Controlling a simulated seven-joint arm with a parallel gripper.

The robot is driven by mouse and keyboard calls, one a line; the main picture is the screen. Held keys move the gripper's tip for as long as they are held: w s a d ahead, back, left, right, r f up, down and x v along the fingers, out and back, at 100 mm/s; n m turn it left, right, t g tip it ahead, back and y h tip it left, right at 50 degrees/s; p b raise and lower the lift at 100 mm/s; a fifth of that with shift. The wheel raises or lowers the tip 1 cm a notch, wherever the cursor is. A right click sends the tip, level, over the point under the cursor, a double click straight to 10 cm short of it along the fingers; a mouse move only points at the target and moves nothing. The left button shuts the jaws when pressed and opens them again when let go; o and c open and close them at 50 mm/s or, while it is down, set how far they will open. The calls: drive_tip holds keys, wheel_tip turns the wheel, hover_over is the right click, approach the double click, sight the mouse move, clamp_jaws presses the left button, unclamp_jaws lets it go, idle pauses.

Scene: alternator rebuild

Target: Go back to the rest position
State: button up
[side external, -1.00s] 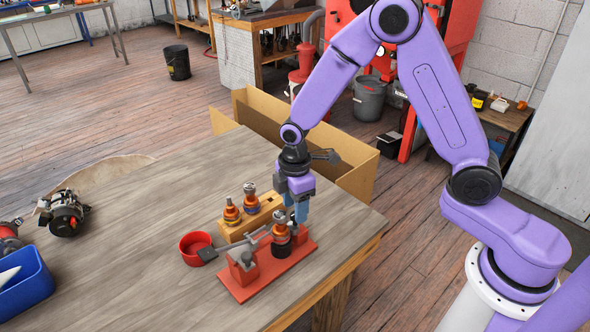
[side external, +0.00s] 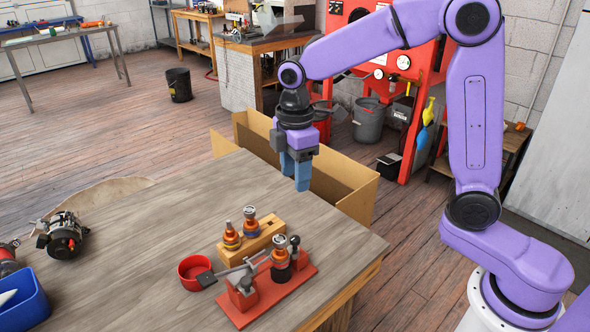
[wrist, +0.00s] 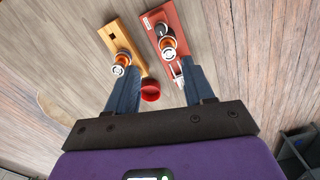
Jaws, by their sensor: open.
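My gripper (side external: 296,172) is open and empty, raised well above the back right part of the wooden table (side external: 130,235). Its blue fingers point down, and they also show apart in the wrist view (wrist: 158,82). Below it stands a red press fixture (side external: 272,287) with a lever, holding one orange and dark part (side external: 280,262). Beside it is a wooden block (side external: 262,240) with two orange-ringed parts (side external: 250,222) standing on it. The fingers touch none of these.
A red bowl (side external: 190,272) sits left of the fixture. A blue bin (side external: 22,300) and an alternator part (side external: 64,236) are at the left. An open cardboard box (side external: 345,180) stands behind the table edge. The air around my gripper looks clear.

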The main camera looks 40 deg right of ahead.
idle(0.3)
drive_tip(key=s+d+f+m, duration=0.1)
drive_tip(key=s+d, duration=0.3)
drive_tip(key=s, duration=0.9)
drive_tip(key=s+d+f+m, duration=0.1)
drive_tip(key=s+d, duration=0.3)
drive_tip(key=s, duration=0.9)
drive_tip(key=shift+s+m, duration=0.3)
drive_tip(key=shift+s, duration=0.05)
